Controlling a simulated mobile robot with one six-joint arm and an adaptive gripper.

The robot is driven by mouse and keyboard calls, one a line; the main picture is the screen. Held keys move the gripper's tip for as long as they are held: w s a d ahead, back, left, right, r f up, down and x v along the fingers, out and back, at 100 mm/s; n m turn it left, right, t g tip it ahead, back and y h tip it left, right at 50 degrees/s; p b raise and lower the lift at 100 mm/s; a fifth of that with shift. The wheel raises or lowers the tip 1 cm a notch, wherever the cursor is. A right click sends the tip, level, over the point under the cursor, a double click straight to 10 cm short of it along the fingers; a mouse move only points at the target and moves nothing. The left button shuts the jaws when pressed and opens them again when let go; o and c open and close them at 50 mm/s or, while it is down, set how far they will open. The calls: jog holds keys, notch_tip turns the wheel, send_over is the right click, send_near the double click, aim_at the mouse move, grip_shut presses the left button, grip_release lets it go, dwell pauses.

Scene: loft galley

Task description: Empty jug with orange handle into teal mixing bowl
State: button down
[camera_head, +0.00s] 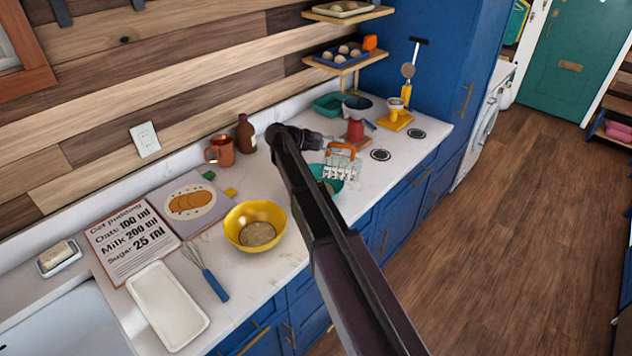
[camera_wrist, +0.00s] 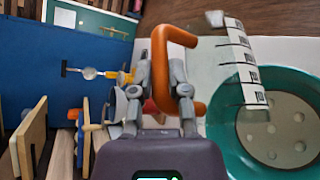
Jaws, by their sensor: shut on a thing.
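My gripper (camera_wrist: 163,84) is shut on the orange handle of a clear jug (camera_head: 341,168). The handle (camera_wrist: 187,40) rises between the fingers in the wrist view. The jug is see-through, with a white strip of black marks (camera_wrist: 243,62); it looks tipped onto its side, handle upward, above the counter. The teal mixing bowl (camera_wrist: 222,128) lies at the right in the wrist view, with the marked strip reaching over its rim. In the head view my arm hides much of the bowl (camera_head: 336,186). Pale round patches show inside it. I cannot tell what the jug holds.
A yellow bowl (camera_head: 237,213) with grainy contents, whisk (camera_head: 205,271), white tray (camera_head: 166,306) and recipe card (camera_head: 131,242) stand left. A copper mug (camera_head: 220,151) and brown bottle (camera_head: 246,134) are behind. A red object (camera_head: 355,132) and yellow scale (camera_head: 396,119) stand beyond the jug.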

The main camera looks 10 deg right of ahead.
aim_at(353, 148)
jog(key=d+y+p, duration=0.1)
jog(key=s+d+y+p, duration=0.1)
jog(key=d+p, duration=0.1)
jog(key=s+d+m+y+p, duration=0.1)
jog(key=d, duration=0.1)
jog(key=shift+s+t, duration=0.15)
jog(key=shift+t, duration=0.15)
jog(key=shift+f+y, duration=0.15)
jog(key=shift+y, duration=0.15)
jog(key=shift+f, duration=0.1)
jog(key=shift+d, duration=0.1)
